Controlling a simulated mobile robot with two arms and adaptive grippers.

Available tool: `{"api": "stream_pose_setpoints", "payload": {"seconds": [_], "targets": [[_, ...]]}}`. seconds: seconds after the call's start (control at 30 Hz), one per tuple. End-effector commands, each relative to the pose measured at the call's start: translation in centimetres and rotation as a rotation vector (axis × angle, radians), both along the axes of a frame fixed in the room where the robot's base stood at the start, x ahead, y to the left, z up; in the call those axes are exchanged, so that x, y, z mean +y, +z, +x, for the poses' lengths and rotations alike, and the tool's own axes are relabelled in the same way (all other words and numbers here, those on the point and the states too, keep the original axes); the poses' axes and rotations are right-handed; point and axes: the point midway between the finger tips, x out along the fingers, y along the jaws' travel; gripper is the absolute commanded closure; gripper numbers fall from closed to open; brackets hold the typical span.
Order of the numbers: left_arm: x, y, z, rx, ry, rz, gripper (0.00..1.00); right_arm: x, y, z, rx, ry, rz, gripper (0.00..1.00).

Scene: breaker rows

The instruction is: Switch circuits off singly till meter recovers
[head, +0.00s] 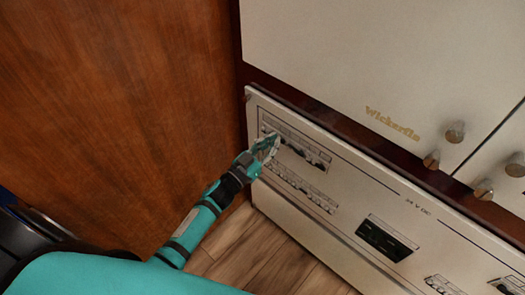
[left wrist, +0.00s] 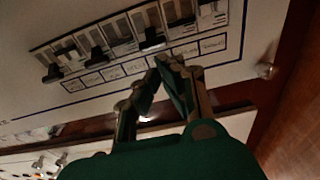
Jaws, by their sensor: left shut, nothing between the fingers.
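The pale breaker panel (head: 345,208) has an upper breaker row (head: 308,153) and a lower row (head: 298,186) at its left end. My left gripper (head: 268,146) is shut and empty at the left end of the upper row. In the left wrist view the closed fingertips (left wrist: 166,62) are close to the label strip (left wrist: 112,73), below a black lever (left wrist: 152,38). Another black lever (left wrist: 53,73) is at the left of that row. I cannot tell whether the fingers touch the panel. No meter reading is legible. My right gripper is out of view.
A dark rectangular unit (head: 386,239) sits farther right on the panel, near "24 V DC" lettering. Pale cabinet doors with round knobs (head: 454,132) are above. A wooden wall (head: 120,110) stands at the left. Bare wood floor (head: 255,250) shows below.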

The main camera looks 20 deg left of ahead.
Motion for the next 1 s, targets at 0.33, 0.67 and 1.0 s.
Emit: {"api": "stream_pose_setpoints", "payload": {"seconds": [0.33,0.67,1.0], "targets": [[-0.9,0.2,2.6,0.002,0.001,0.001,1.00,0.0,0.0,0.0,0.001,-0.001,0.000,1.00],[-0.9,0.3,2.6,0.001,0.000,0.000,1.00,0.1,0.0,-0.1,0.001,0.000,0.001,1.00],[-0.9,0.1,2.4,0.001,0.000,-0.001,1.00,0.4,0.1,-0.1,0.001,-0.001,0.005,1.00]]}}
